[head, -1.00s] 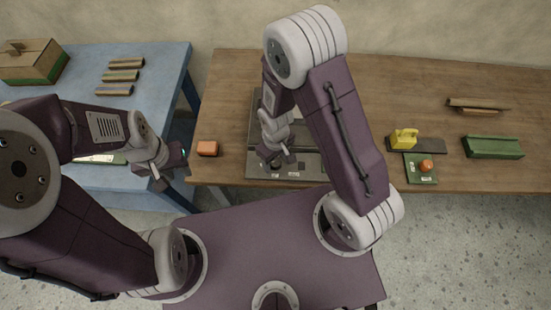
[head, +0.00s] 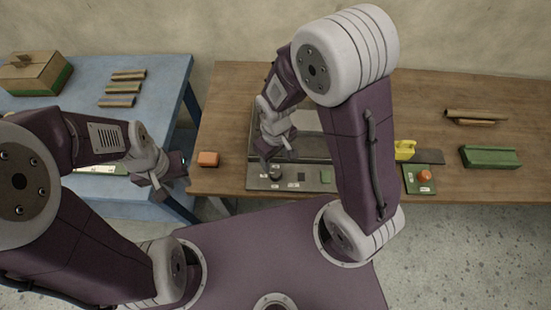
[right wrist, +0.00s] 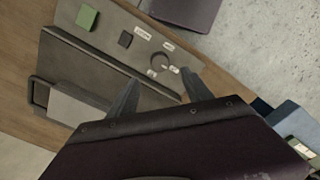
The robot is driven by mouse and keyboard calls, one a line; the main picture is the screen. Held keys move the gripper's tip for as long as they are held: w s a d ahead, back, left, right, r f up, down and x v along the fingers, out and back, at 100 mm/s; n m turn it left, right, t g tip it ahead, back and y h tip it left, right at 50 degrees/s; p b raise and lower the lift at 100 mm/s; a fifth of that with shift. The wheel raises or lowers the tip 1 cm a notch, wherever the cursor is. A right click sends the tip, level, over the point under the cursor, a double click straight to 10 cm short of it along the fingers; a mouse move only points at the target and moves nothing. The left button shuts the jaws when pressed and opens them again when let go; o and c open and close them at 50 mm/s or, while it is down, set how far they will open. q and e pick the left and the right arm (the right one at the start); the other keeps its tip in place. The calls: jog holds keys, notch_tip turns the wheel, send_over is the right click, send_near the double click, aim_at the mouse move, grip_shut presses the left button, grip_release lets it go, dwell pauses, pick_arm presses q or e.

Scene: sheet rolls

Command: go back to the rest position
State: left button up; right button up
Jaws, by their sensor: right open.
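My left gripper (head: 165,185) hangs near the front right corner of the blue table; its fingers are too small to tell whether they are open. My right gripper (head: 277,158) is over the grey panel (head: 257,184) on the wooden table. In the right wrist view its two fingers (right wrist: 158,95) are spread apart with nothing between them. Beyond the fingertips lie a round dark knob (right wrist: 160,61), a black square (right wrist: 125,39) and a green square (right wrist: 87,17) on the panel. My right arm hides part of the panel in the head view.
The wooden table (head: 225,110) also bears an orange block (head: 208,159), a yellow object (head: 404,150), a green plate with an orange knob (head: 424,176), a green tray (head: 490,157) and brown rolls (head: 475,116). The blue table (head: 75,70) holds a box (head: 35,75) and several rolls (head: 122,89).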

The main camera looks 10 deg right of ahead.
jog(key=s+d+r+m+t, duration=0.1)
jog(key=s+d+r+m, duration=0.2)
jog(key=d+r+m, duration=0.3)
jog(key=d, duration=0.2)
jog(key=shift+s+d, duration=0.25)
jog(key=shift+d, duration=0.05)
jog(key=shift+s, duration=0.1)
dwell(0.4)
dwell(0.5)
